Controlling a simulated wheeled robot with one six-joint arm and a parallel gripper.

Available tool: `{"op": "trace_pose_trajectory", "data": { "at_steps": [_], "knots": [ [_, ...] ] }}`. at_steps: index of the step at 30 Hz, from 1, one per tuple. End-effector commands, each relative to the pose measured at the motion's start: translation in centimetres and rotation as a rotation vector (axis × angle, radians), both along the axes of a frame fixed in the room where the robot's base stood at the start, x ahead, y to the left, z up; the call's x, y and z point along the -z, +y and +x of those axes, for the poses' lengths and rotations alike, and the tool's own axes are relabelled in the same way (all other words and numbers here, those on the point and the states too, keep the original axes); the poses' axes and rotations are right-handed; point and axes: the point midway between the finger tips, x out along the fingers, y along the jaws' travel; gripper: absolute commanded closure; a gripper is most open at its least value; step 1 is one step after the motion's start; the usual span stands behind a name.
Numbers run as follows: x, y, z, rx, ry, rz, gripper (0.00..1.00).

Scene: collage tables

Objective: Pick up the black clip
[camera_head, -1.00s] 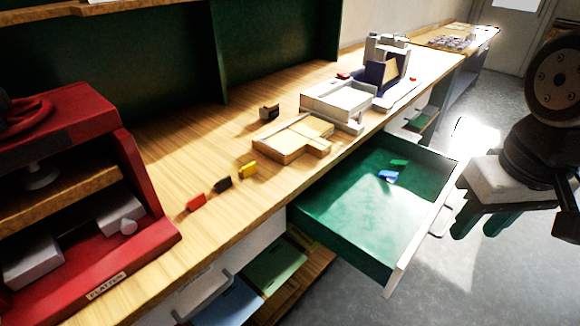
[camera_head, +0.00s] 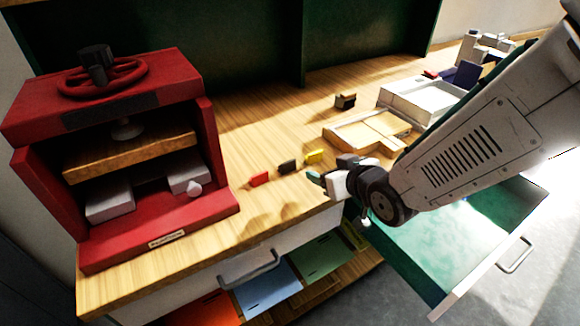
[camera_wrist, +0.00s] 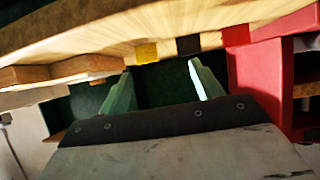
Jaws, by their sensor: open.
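The black clip (camera_head: 287,167) stands on the wooden tabletop between a red clip (camera_head: 259,179) and a yellow clip (camera_head: 314,156). My gripper (camera_head: 316,178) is near the table's front edge, just right of and nearer than the black clip, and not touching it. In the wrist view the black clip (camera_wrist: 188,45) shows at the top, beyond my open, empty fingers (camera_wrist: 163,82). There the yellow clip (camera_wrist: 146,53) is on its left and the red clip (camera_wrist: 235,36) on its right.
A red press (camera_head: 150,215) stands on the table at the left. Wooden trays (camera_head: 350,139) and a white box (camera_head: 425,98) lie to the right. A green drawer (camera_head: 440,285) is pulled out below my arm.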

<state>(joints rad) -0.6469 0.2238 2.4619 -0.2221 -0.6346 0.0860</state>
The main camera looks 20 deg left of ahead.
Motion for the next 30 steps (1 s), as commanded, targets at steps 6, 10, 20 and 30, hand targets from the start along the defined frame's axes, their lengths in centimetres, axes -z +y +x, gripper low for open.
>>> {"op": "trace_pose_trajectory", "data": {
  "at_steps": [6,10,20,30],
  "knots": [
    [1.5,3.9,-1.5,-0.087,-0.042,0.080,0.35],
    [2.0,5.0,-0.8,-0.091,-0.046,0.087,0.35],
    [3.8,8.4,1.4,-0.090,-0.046,0.085,0.35],
    [4.3,9.7,2.5,-0.088,-0.048,0.086,0.35]
  ]
}}
